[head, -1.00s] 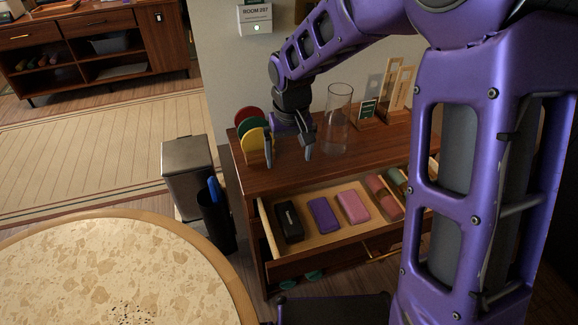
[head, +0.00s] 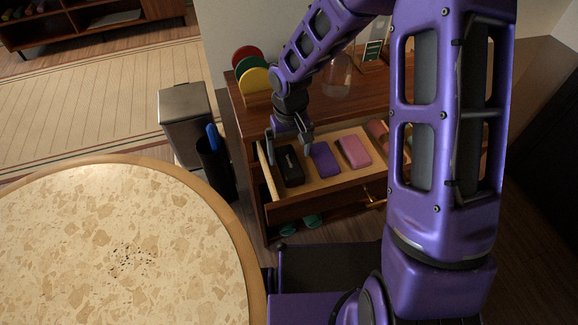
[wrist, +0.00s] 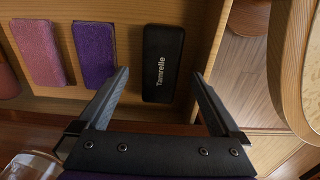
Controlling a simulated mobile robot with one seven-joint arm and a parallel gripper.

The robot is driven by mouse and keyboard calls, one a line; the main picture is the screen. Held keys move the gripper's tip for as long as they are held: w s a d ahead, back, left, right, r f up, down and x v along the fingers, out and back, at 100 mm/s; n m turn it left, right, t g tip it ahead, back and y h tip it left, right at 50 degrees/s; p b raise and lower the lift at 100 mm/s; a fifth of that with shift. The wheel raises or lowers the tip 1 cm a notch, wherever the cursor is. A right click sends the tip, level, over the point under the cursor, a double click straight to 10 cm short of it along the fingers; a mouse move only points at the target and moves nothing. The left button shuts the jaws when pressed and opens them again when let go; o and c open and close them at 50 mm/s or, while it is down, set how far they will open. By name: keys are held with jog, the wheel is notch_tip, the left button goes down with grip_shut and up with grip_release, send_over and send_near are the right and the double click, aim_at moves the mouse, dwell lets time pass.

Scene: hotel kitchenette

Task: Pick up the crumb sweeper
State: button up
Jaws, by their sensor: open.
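The crumb sweeper appears to be the black, rounded, oblong block (head: 290,168) at the left end of the open drawer (head: 330,183). In the wrist view the black block (wrist: 162,62) carries the white word "Tamrelle" and lies flat on the light wood drawer bottom. My gripper (head: 289,152) is open and empty above the drawer's left end. In the wrist view its fingertips (wrist: 160,75) stand either side of the block's near part, apart from it. The gap in height between fingers and block is hard to tell.
A purple block (head: 324,160) and a pink block (head: 354,152) lie to its right, with rolled items (head: 379,133) beyond. A glass cylinder (head: 337,78) and coloured discs (head: 254,80) stand on the cabinet top. The round table (head: 60,230) bears dark crumbs (head: 125,260).

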aim_at(289, 161)
notch_tip(289, 161, down, 5)
jog(key=shift+f+b, duration=0.1)
jog(key=shift+b, duration=0.45)
jog(key=c, duration=1.5)
jog(key=shift+w+r, duration=0.1)
jog(key=shift+r, duration=0.1)
